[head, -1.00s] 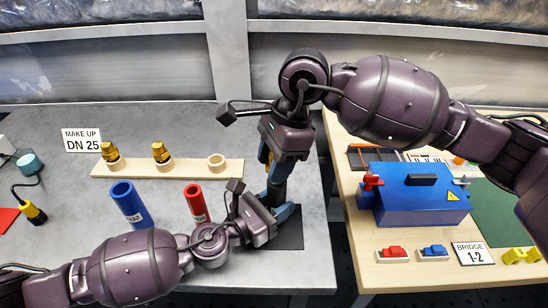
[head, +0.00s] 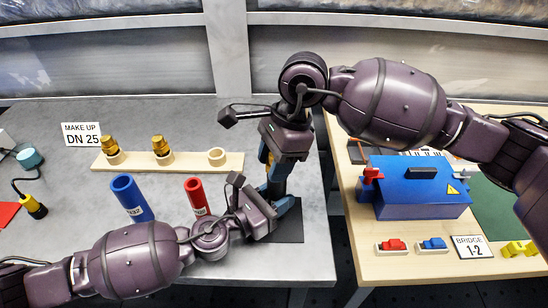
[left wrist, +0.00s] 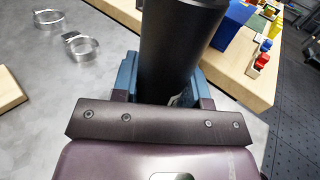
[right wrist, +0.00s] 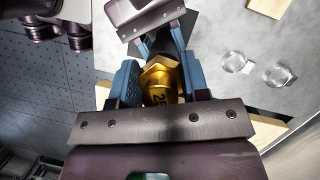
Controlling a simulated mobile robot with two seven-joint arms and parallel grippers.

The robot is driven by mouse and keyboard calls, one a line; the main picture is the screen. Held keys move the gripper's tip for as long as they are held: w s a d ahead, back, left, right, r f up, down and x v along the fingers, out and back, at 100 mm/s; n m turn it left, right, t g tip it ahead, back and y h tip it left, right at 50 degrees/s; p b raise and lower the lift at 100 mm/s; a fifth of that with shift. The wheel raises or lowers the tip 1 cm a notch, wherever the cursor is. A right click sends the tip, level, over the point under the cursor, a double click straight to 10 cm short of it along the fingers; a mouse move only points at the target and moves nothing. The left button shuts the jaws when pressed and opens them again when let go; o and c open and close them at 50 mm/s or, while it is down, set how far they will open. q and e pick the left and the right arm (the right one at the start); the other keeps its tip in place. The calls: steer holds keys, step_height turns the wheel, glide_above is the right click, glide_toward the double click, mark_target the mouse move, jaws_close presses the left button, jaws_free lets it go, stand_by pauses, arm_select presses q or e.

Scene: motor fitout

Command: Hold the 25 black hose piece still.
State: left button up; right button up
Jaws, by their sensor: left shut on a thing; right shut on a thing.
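The black hose piece (left wrist: 180,45) stands between the blue fingers of my left gripper (left wrist: 168,85) in the left wrist view. The gripper is shut on it. In the head view my left gripper (head: 276,205) is low near the table's right edge, and the arms mostly hide the hose. My right gripper (head: 271,160) is just above it, pointing down. In the right wrist view my right gripper (right wrist: 155,85) is shut on a brass fitting (right wrist: 162,80) marked 25. The fitting is in line with the hose; how far it sits in the hose is hidden.
Blue hose (head: 131,198) and red hose (head: 197,196) stand left of the grippers. A wooden rack (head: 188,162) behind holds two brass fittings, with one ring empty. Two metal clamps (left wrist: 80,46) lie on the grey table. A second table with a blue box (head: 418,190) is at right.

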steer(key=shift+f, duration=0.5)
steer(key=o, duration=1.4)
steer(key=shift+r, duration=3)
arm_select(q)
steer(key=o, duration=1.7)
steer(key=shift+c, duration=0.2)
steer(key=shift+s+a, duration=0.1)
